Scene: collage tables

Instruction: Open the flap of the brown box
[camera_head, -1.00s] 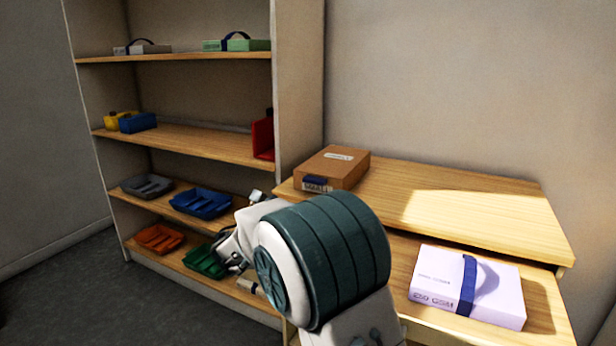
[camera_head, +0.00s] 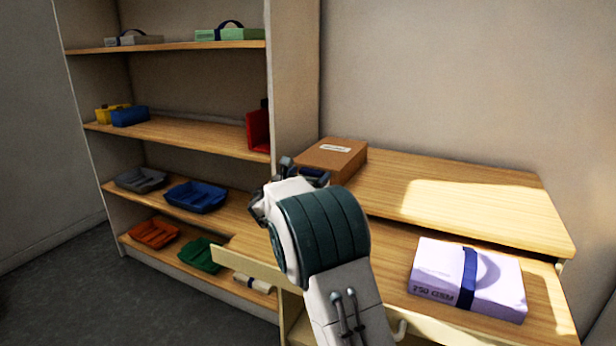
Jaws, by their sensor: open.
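The brown box (camera_head: 334,157) sits at the left end of the raised wooden shelf of the desk. A white label shows on its top, which looks closed. My gripper (camera_head: 300,168) is just in front of the box's near left side, at the end of my white and dark green arm. I cannot tell whether the fingers touch the box.
A white box with a blue strap (camera_head: 466,279) lies on the lower desk top at right. The raised shelf (camera_head: 470,207) is bare right of the brown box. A shelving unit (camera_head: 190,137) with trays and boxes stands at left.

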